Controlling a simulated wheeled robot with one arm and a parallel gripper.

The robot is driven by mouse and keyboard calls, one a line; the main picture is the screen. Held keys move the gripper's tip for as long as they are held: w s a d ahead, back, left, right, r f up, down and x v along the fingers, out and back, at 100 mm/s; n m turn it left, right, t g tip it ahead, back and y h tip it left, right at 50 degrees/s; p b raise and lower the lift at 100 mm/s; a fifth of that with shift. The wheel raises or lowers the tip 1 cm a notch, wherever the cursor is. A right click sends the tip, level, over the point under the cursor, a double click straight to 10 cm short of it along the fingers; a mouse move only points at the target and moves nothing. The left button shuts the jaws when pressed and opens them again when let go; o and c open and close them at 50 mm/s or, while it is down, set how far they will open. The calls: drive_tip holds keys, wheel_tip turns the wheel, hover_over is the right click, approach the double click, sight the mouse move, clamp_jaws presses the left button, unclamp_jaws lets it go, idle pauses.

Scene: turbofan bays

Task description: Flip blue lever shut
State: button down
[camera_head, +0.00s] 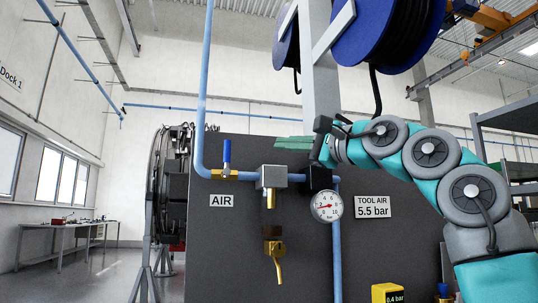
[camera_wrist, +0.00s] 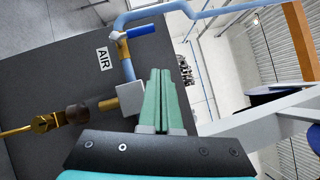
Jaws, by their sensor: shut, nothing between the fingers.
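The blue lever (camera_head: 226,151) stands upright on a brass valve (camera_head: 225,174), square to the horizontal light-blue pipe. The lever (camera_wrist: 141,31) also shows at the top of the wrist view, above my fingertips. An AIR label (camera_head: 221,201) is on the dark panel below the valve. My gripper (camera_head: 279,143) has its green fingers together and empty. In the head view they point left, at about lever height, with a clear gap to the lever. In the wrist view my gripper (camera_wrist: 160,71) points up toward the lever side and does not touch it.
A grey filter block (camera_head: 273,177) with a brass drain sits right of the valve, below my fingers. A pressure gauge (camera_head: 327,206) and a TOOL AIR sign (camera_head: 373,207) are farther right. Hose reels (camera_head: 380,30) hang above. The space left of the lever looks clear.

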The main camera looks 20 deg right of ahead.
drive_tip(key=shift+r+v, duration=0.1)
drive_tip(key=shift+v, duration=0.5)
drive_tip(key=shift+r+v, duration=0.15)
drive_tip(key=shift+v, duration=0.4)
drive_tip(key=shift+d, duration=0.15)
